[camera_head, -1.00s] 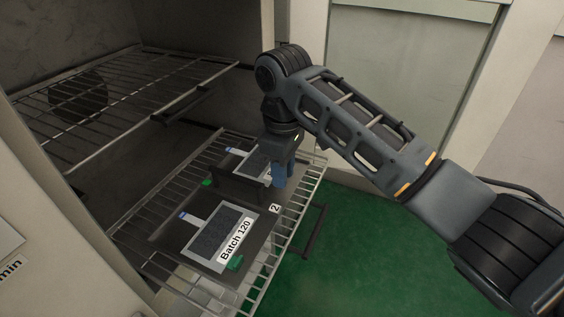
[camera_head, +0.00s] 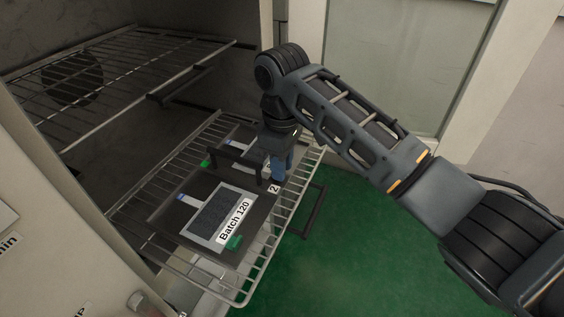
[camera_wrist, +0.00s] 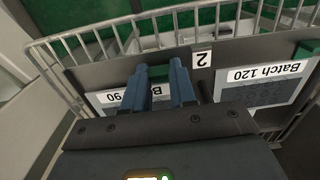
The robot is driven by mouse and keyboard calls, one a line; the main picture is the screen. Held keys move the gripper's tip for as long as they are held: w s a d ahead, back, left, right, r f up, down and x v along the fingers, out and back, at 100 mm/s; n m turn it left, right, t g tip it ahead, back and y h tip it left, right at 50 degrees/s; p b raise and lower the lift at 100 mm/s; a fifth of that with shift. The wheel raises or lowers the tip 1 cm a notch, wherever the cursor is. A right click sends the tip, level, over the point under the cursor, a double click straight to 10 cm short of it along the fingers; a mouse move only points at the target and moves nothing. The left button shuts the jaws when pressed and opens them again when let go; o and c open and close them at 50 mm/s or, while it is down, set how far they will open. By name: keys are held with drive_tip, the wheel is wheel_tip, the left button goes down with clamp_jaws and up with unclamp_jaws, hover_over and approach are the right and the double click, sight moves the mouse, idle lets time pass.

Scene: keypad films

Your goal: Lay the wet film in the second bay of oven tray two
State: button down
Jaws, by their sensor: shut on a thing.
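Oven tray two (camera_head: 180,222), a dark tray marked "2" (camera_head: 273,188), lies on a pulled-out wire rack. A film labelled "Batch 120" (camera_head: 212,212) lies flat in its near bay. A second film, its label ending in "90" (camera_wrist: 108,97), is at the far bay; it shows partly in the head view (camera_head: 238,142). My gripper (camera_head: 279,180) points down at the tray's front edge. In the wrist view its blue fingers (camera_wrist: 158,88) are shut on the second film's green end (camera_wrist: 158,72). The fingers hide part of this film; whether it rests on the tray, I cannot tell.
A dark raised bar (camera_head: 225,160) stands between the two bays. The wire rack (camera_head: 245,285) juts out over the green floor (camera_head: 350,230). An empty upper wire shelf (camera_head: 110,90) is to the left, inside the oven. A pale door (camera_head: 390,70) stands behind my arm.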

drive_tip(key=shift+f, duration=0.35)
idle(0.3)
drive_tip(key=c, duration=0.8)
unclamp_jaws()
drive_tip(key=shift+r, duration=3.9)
